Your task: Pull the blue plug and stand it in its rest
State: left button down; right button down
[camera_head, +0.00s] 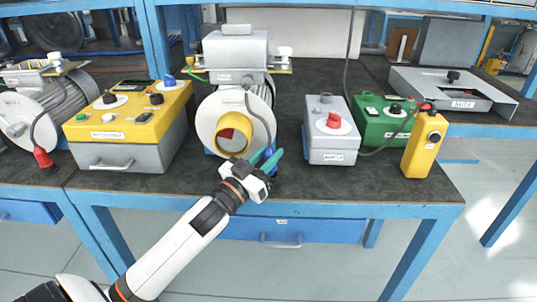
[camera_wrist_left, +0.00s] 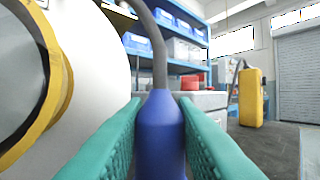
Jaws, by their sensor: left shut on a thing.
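The blue plug (camera_head: 268,153) is at the front of the blower (camera_head: 234,90), low and to the right of its yellow-rimmed outlet. In the left wrist view the plug (camera_wrist_left: 161,135) stands upright between the teal fingers, with a grey cable rising from its top. My left gripper (camera_head: 269,157) is shut on the plug, a finger on each side. The plug's lower end is hidden, so I cannot tell whether it sits in a socket. I cannot make out a rest for the plug. My right gripper is not in view.
A yellow control box (camera_head: 130,120) stands left of the blower. Dark bench top shows near the front edge.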

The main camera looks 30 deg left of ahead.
pick_arm(q)
jog(key=shift+f, duration=0.5)
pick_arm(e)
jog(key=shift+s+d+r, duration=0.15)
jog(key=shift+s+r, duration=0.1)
pick_arm(q)
jog(key=shift+f+b, duration=0.1)
jog(key=shift+b, duration=0.2)
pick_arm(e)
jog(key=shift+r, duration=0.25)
pick_arm(q)
jog(key=shift+f, duration=0.35)
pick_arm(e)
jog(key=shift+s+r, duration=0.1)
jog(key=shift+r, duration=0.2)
pick_arm(q)
jog(key=c, duration=1.1)
grip_release()
